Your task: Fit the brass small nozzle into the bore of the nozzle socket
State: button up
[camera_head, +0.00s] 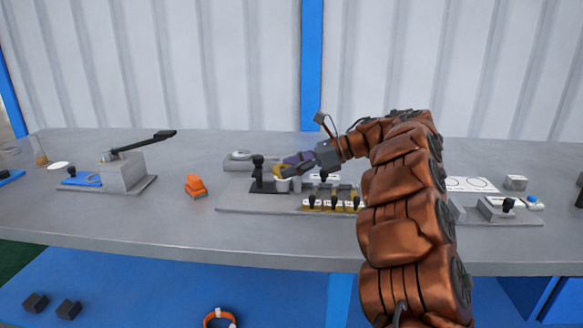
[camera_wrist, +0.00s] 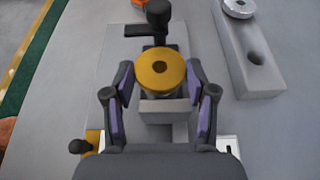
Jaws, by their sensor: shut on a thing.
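In the head view the nozzle (camera_head: 279,170) is at the tip of my gripper (camera_head: 287,167), directly above a pale round cup (camera_head: 283,185), which appears to be the nozzle socket. The disc hides the bore in the wrist view, and I cannot tell whether the nozzle is in it or just above it.
A black-knobbed clamp (camera_head: 258,170) stands close to the left of the nozzle. A grey block (camera_wrist: 256,62) with a dark hole and a ring lies to the right in the wrist view. Several black-knobbed clamps (camera_head: 334,202) line the plate's front. An orange object (camera_head: 196,186) sits further left.

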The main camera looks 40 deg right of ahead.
jog(key=shift+f, duration=0.2)
jog(key=o, duration=1.5)
jog(key=shift+c, duration=0.2)
jog(key=v, duration=0.5)
jog(key=shift+s+d, duration=0.1)
jog(key=shift+d, duration=0.05)
jog(key=shift+v, duration=1.15)
jog(key=shift+r, duration=0.1)
